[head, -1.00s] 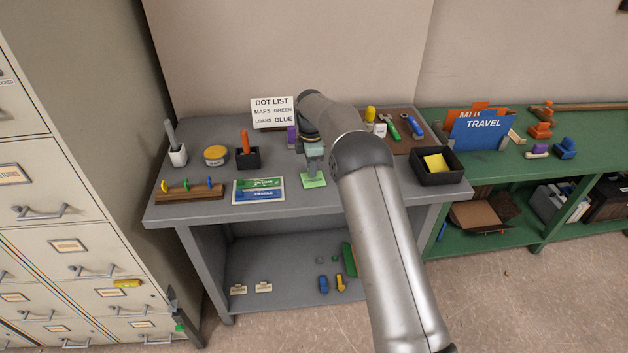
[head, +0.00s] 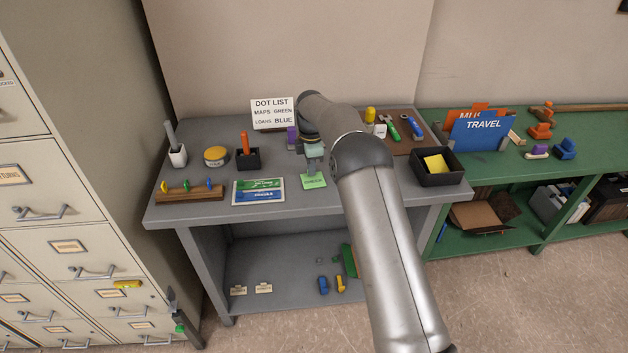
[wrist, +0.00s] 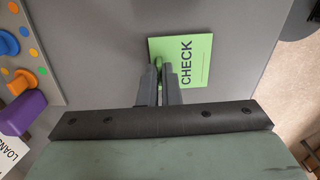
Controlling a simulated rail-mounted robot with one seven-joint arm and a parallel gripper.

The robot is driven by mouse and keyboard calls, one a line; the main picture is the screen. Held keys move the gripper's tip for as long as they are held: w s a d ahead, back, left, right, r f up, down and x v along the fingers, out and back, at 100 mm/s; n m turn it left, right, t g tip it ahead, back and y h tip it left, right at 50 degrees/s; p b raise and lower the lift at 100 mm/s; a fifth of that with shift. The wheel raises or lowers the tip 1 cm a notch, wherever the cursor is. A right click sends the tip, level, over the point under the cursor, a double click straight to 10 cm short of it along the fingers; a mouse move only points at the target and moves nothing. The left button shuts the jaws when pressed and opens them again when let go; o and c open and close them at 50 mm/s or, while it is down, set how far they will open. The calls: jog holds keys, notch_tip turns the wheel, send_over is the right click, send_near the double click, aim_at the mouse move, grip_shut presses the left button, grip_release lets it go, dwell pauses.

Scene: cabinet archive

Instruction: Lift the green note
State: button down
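The green note (head: 315,183) is a square light-green sheet near the front middle of the grey desk. In the wrist view the note (wrist: 196,62) reads "CHECK" and has a small green tab at its left side. My gripper (head: 312,170) is over the note's back part, pointing down. In the wrist view my gripper's fingers (wrist: 159,82) are close together, with the green tab between them. They look shut on it. I cannot tell whether the note touches the desk or is slightly above it.
A green and blue card panel (head: 259,191) lies left of the note. A "DOT LIST" sign (head: 273,113) stands behind. A black tray (head: 437,178) with a yellow note is to the right. A black pen box (head: 248,159) and wooden peg rack (head: 190,194) are left.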

jog(key=shift+r+p, duration=1.65)
jog(key=shift+r, duration=0.9)
